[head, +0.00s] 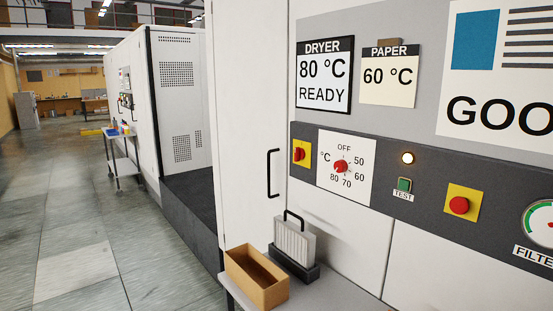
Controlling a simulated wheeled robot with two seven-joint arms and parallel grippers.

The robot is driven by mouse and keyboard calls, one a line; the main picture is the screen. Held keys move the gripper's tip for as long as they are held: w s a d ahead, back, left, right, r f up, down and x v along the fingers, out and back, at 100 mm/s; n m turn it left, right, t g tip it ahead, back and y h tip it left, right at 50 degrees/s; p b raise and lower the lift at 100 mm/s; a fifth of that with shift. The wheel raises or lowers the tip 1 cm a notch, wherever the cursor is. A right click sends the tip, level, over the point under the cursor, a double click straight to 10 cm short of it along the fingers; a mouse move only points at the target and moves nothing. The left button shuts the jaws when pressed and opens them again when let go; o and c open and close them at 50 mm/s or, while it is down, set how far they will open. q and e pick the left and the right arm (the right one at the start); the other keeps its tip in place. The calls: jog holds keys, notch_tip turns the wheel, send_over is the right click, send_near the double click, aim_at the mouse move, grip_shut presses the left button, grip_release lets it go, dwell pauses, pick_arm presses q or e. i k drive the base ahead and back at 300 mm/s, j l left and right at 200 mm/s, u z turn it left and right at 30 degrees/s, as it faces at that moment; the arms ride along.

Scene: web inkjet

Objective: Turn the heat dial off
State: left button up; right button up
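The heat dial is a red knob (341,166) on a white square plate (333,189) on the dark band of the machine front. The plate is marked OFF at the top, then 50, 60, 70 and 80 around the knob, with °C at the left. The knob's pointer is too small to read surely. Above it, a dryer display (324,78) reads 80 °C READY, and a paper display (388,77) reads 60 °C. Neither of my grippers is in view.
A red switch on yellow (301,153) is left of the dial. Right are a lit lamp (407,158), green TEST button (404,185), red button on yellow (460,205) and gauge (541,224). Below, a shelf (335,294) bears an open box (257,276) and handled filter (294,243).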

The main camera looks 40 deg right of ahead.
aim_at(340, 166)
jog(key=i+z, duration=0.25)
jog(key=i, duration=0.2)
jog(key=i+j+z, duration=0.55)
jog(key=i, duration=0.25)
jog(key=l, duration=0.05)
